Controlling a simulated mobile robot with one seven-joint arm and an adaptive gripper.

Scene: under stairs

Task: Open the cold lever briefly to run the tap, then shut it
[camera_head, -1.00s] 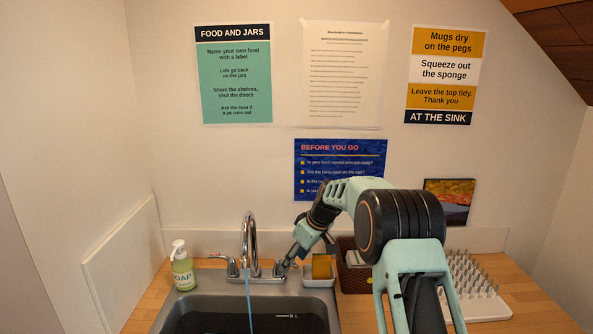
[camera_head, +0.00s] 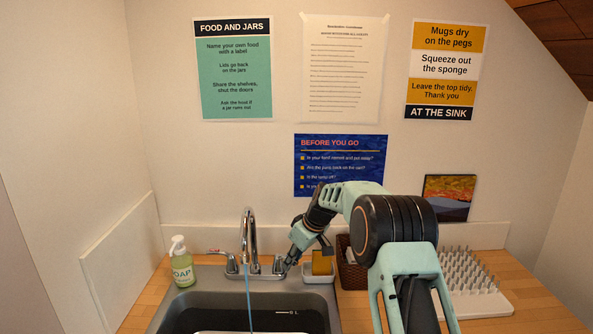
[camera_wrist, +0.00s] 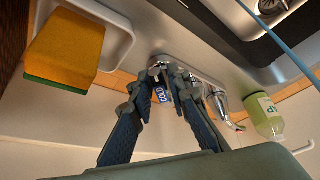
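The chrome tap (camera_head: 249,235) stands at the back of the sink, and a thin blue stream of water (camera_head: 249,305) runs from its spout. The cold lever is at the tap's right side in the head view, mostly hidden by my gripper (camera_head: 285,264). In the wrist view its blue COLD label (camera_wrist: 163,94) shows between the fingers of my gripper (camera_wrist: 167,76). The fingers straddle the lever with a small gap between their tips; whether they press on it I cannot tell. The other lever (camera_head: 222,256) is on the tap's left.
A soap bottle (camera_head: 181,264) stands left of the tap. A yellow and green sponge (camera_head: 322,262) sits in a white dish (camera_head: 319,279) close right of my gripper. Behind my arm are a brown basket (camera_head: 345,255) and a white peg rack (camera_head: 480,290).

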